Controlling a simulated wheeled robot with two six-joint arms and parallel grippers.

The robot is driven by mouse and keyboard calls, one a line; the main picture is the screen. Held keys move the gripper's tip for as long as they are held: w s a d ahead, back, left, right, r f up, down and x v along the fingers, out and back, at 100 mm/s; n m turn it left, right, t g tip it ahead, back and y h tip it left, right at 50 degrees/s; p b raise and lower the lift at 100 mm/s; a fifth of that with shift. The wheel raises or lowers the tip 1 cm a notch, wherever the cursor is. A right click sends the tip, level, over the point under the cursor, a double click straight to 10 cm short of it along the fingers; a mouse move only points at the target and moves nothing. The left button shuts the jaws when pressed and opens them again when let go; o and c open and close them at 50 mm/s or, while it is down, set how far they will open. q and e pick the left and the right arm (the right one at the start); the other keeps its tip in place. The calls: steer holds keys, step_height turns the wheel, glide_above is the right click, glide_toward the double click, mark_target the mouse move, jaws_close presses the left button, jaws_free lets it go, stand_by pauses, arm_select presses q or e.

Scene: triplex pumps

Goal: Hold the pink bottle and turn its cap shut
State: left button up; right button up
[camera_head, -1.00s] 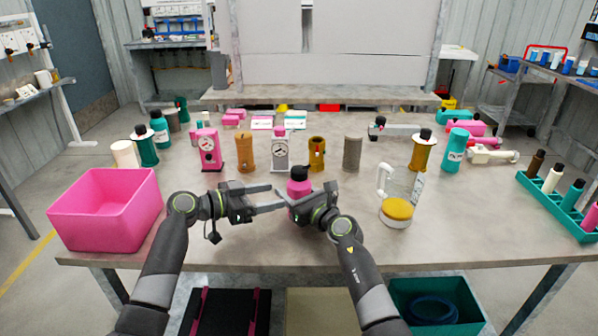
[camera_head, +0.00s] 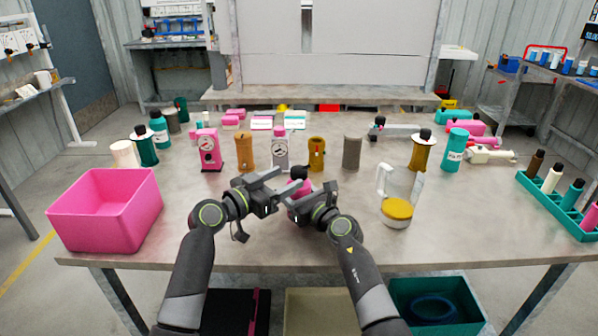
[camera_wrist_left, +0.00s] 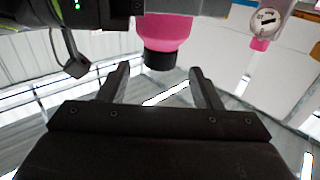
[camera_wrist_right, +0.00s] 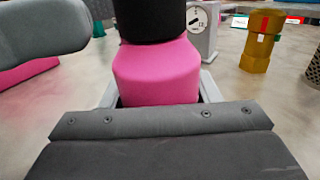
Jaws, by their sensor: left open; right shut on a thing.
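The pink bottle (camera_head: 299,187) stands upright at the middle front of the table, with its black cap (camera_head: 298,172) on top. My right gripper (camera_wrist_right: 157,90) is shut on the bottle's body, and the bottle (camera_wrist_right: 155,72) fills the space between its fingers. My left gripper (camera_head: 291,179) is open, at cap height, coming from the left. In the left wrist view the picture is upside down, and the black cap (camera_wrist_left: 160,61) lies between the tips of the open fingers (camera_wrist_left: 160,72), with gaps on both sides. Whether the cap sits fully down cannot be told.
A pink bin (camera_head: 105,225) stands at the left. A row of gauges and cylinders, including a pink gauge (camera_head: 208,150), stands behind the bottle. A teal rack (camera_head: 560,212) is at the right.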

mark_target(299, 172)
arm_select(q)
steer(key=shift+x, duration=2.85)
steer(key=shift+a, duration=0.1)
steer(key=shift+c, duration=0.5)
steer(key=c, duration=0.9)
steer(key=shift+f+m+g+h, duration=0.1)
steer(key=shift+m+g+h, duration=1)
steer(key=shift+m+g, duration=0.3)
steer(key=shift+m+g+h, duration=1)
steer(key=shift+m+g, duration=0.5)
steer(key=shift+g, duration=1.3)
